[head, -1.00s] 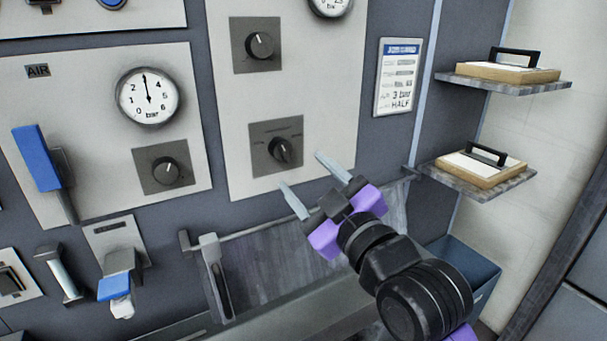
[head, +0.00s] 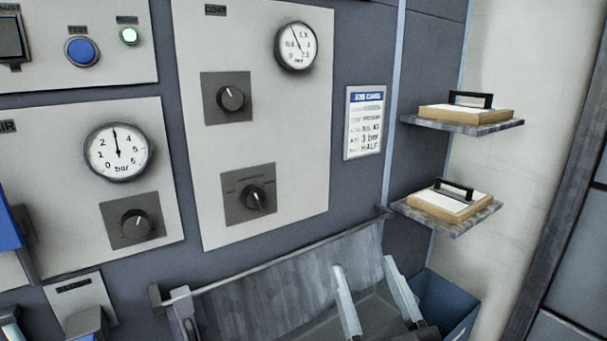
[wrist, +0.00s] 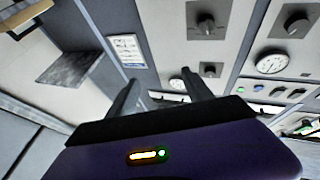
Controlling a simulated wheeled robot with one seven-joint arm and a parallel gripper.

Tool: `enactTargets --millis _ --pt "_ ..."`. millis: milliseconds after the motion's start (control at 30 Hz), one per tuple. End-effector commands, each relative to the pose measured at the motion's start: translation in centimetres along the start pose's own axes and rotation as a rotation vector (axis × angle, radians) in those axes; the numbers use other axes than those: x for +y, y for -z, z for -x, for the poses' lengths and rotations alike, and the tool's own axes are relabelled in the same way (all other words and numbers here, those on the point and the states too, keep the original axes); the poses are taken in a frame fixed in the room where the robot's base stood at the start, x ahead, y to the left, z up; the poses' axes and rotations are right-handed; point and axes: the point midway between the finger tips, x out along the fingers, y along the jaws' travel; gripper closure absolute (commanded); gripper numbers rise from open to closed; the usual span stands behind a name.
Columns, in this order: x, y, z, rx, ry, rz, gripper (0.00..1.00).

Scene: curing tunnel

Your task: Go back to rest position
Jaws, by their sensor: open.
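My gripper (head: 372,298) shows at the bottom of the head view, its two pale fingers apart with nothing between them. It is in front of the grey metal trough (head: 250,290) below the wall panels. In the wrist view my gripper (wrist: 160,92) is open and empty, its fingers pointing toward the panel wall. The rest of my arm is below the head view's edge.
A panel with two knobs (head: 231,98) (head: 255,197) and a gauge (head: 297,45) is on the wall. Another gauge (head: 118,151) is at left. Shelves at right hold handled blocks (head: 465,112) (head: 450,202). A blue bin (head: 445,305) stands lower right.

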Motion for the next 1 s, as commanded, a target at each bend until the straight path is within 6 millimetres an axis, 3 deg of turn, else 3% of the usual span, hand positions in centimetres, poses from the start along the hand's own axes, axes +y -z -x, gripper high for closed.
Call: enactTargets --millis 200,433,1000 --pt "2.2 -2.6 8.2 -0.066 -0.119 -0.068 0.4" --pt "3.6 -4.0 17.0 -0.161 -0.208 -0.086 0.4" --pt "4.0 -3.3 37.3 -0.564 -0.246 0.007 0.4"
